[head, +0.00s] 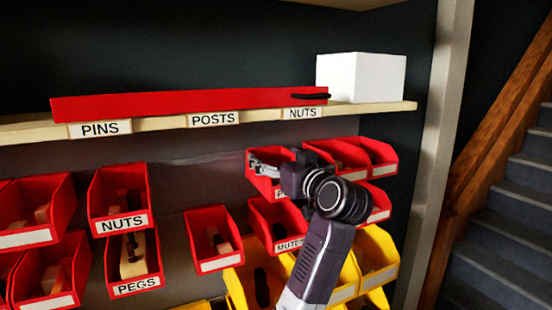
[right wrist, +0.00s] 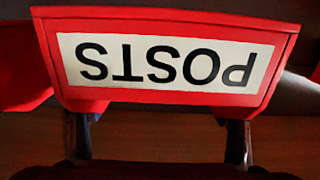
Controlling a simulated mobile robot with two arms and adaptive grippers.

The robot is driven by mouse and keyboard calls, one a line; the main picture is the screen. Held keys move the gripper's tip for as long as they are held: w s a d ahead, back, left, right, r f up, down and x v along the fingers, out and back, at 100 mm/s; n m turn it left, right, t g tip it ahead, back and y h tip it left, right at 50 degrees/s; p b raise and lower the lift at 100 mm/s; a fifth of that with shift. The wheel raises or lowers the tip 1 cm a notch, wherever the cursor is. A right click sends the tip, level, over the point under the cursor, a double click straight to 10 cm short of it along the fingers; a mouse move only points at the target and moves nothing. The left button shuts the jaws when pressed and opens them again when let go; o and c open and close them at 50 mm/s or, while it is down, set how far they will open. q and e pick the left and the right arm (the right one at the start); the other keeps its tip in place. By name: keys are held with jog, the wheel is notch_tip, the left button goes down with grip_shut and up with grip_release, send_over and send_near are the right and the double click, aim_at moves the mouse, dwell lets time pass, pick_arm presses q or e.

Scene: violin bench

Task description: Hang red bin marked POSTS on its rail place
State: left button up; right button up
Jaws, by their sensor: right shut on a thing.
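The red bin marked POSTS (head: 262,162) is at the middle right in the head view, with grey metal parts showing inside. Only the first letter of its label shows there. In the right wrist view its front (right wrist: 165,62) fills the upper picture, with POSTS upside down. My right gripper (head: 290,178) is shut on the bin's front; its two fingers (right wrist: 158,125) show below the label in the wrist view. A POSTS label (head: 213,119) is on the shelf edge, above a bare grey rail strip (head: 195,160). Whether the bin touches the rail cannot be told. My left gripper is not in view.
The shelf (head: 160,125) carries a long red bar (head: 170,104) and a white box (head: 362,78). Red NUTS (head: 97,198) and PEGS bins (head: 111,270) hang at left. Red bins (head: 378,153) and yellow bins (head: 378,250) crowd the right. The panel below the POSTS label is clear.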

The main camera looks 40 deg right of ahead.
jog(key=shift+r+p, duration=0.8)
jog(key=shift+r, duration=0.05)
dwell(1.1)
jog(key=shift+s+f, duration=0.1)
dwell(0.5)
jog(key=shift+v, duration=1.4)
dwell(0.7)
jog(key=shift+p+v, duration=0.65)
jog(key=shift+v, duration=2.1)
jog(key=b+v, duration=1.1)
jog(key=b, duration=0.3)
jog(key=shift+s, duration=0.2)
